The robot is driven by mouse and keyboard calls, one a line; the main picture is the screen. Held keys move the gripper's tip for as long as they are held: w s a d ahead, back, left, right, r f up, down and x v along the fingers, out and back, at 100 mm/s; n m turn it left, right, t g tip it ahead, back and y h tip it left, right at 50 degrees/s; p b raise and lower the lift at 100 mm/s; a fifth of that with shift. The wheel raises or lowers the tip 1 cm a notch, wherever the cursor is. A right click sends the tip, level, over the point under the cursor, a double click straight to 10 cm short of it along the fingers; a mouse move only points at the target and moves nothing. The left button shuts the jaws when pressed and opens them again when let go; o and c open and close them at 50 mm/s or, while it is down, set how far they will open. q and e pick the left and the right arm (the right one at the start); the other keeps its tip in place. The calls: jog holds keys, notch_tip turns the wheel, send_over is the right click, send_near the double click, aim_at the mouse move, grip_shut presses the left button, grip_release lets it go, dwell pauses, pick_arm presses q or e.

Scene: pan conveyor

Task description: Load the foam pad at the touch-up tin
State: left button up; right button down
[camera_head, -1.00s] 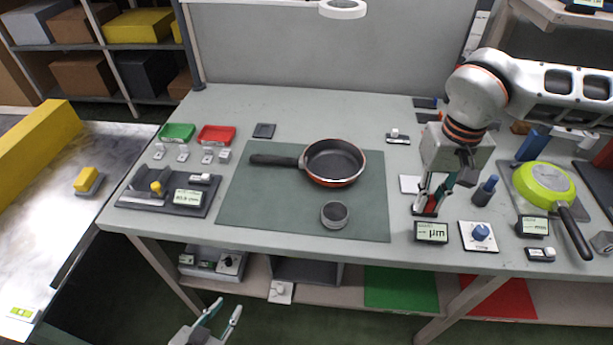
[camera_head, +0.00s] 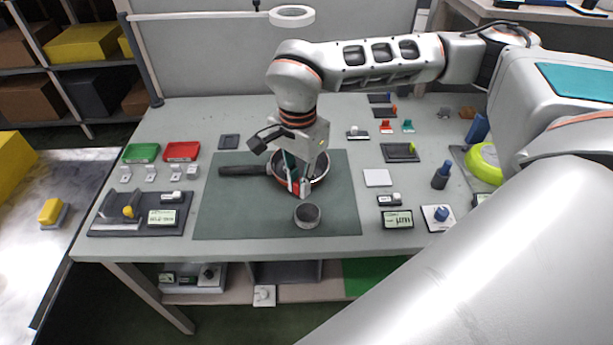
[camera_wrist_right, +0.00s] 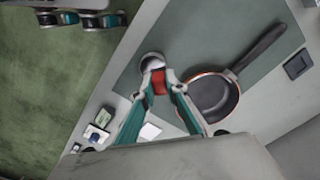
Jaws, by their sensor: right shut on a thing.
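The touch-up tin (camera_head: 308,217), a small round grey tin with a dark inside, stands on the green mat (camera_head: 225,215) in front of the pan. My right gripper (camera_head: 298,190) is shut on a small red piece, seemingly the foam pad (camera_wrist_right: 159,82). In the head view it hangs just behind and above the tin, in front of the pan. In the right wrist view the red piece overlaps the near edge of the tin (camera_wrist_right: 152,61); whether they touch I cannot tell. My left gripper (camera_wrist_right: 92,19) shows only in the wrist view's top left, its fingers apart.
The pan (camera_head: 318,170) lies on the mat behind the tin, its handle to the left, partly hidden by my right gripper. Red (camera_head: 181,151) and green (camera_head: 141,153) trays stand at the left. A white square (camera_head: 377,177) and a blue-topped holder (camera_head: 441,176) stand right of the mat.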

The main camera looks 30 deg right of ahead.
aim_at(308, 212)
jog(key=m, duration=0.4)
jog(key=shift+s+d+r+p, duration=0.25)
jog(key=shift+s+d+p, duration=0.05)
jog(key=shift+s+p, duration=0.1)
jog(key=shift+s+d+f+m, duration=0.1)
jog(key=shift+f+m, duration=0.15)
jog(key=shift+m, duration=0.6)
jog(key=shift+s+d+f+m, duration=0.1)
jog(key=shift+f+m, duration=0.1)
jog(key=shift+m, duration=0.6)
jog(key=shift+s+d+f+m, duration=0.1)
jog(key=shift+f+m, duration=0.15)
jog(key=shift+m, duration=0.6)
jog(key=shift+f+b, duration=1.7)
jog(key=shift+f, duration=0.6)
pick_arm(q)
notch_tip(308, 212, down, 3)
jog(key=shift+s+r, duration=0.15)
jog(key=shift+r, duration=0.05)
jog(key=shift+r, duration=0.15)
jog(key=shift+s+f, duration=0.1)
jog(key=shift+f, duration=0.25)
pick_arm(e)
jog(key=shift+f, duration=0.1)
pick_arm(q)
jog(key=shift+f, duration=0.1)
pick_arm(e)
jog(key=shift+f, duration=0.45)
jog(key=shift+r, duration=0.1)
